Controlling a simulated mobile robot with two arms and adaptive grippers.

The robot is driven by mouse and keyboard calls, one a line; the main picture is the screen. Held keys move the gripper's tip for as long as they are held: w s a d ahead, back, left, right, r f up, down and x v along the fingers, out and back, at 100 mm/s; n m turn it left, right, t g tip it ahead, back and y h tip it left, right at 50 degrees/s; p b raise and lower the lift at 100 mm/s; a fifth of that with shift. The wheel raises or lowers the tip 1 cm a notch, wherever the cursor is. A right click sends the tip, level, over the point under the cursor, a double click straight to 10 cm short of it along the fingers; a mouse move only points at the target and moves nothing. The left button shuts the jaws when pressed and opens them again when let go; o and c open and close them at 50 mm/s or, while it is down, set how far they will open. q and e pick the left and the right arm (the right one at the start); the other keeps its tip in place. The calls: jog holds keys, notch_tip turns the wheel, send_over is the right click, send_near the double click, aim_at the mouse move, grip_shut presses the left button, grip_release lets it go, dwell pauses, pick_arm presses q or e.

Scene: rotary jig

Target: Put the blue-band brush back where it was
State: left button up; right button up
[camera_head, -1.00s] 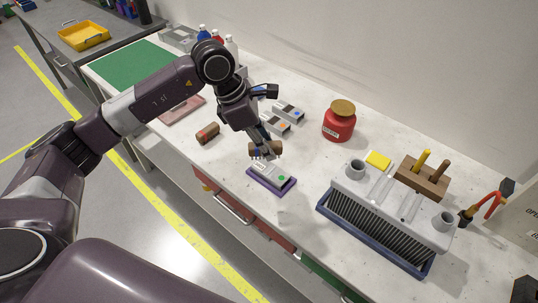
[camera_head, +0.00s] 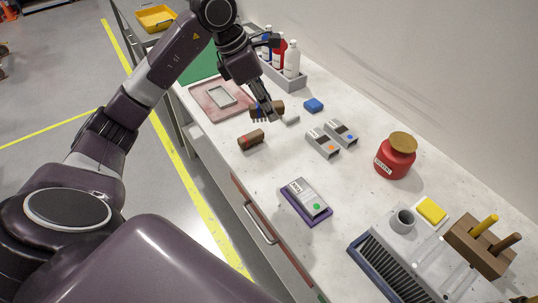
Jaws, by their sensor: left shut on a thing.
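The blue-band brush (camera_head: 277,106) is a short brown block with dark bristles showing below it. My left gripper (camera_head: 269,112) is shut on it, above the white bench near the pink tray. The fingers cover much of the brush, and I cannot tell whether it touches the bench. A similar brown brush with a red band (camera_head: 250,139) lies on the bench just below and left of the held one. My right gripper is not in view.
A pink tray (camera_head: 205,108) with a grey plate lies to the left. A green-dot box (camera_head: 306,196) sits on a purple base.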

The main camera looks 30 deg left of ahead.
pick_arm(q)
jog(key=f+p, duration=0.1)
jog(key=f, duration=0.5)
jog(key=shift+s+f, duration=0.2)
jog(key=p, duration=0.1)
send_over(273, 162)
jog(key=a, duration=0.1)
jog(key=f, duration=0.6)
jog(key=shift+s+f, duration=0.35)
jog(key=shift+s, duration=0.05)
notch_tip(273, 162, down, 4)
jog(key=shift+p, duration=0.5)
jog(key=shift+f, duration=0.3)
jog(key=o, duration=0.5)
jog(key=shift+b, duration=0.3)
jog(key=o, duration=0.5)
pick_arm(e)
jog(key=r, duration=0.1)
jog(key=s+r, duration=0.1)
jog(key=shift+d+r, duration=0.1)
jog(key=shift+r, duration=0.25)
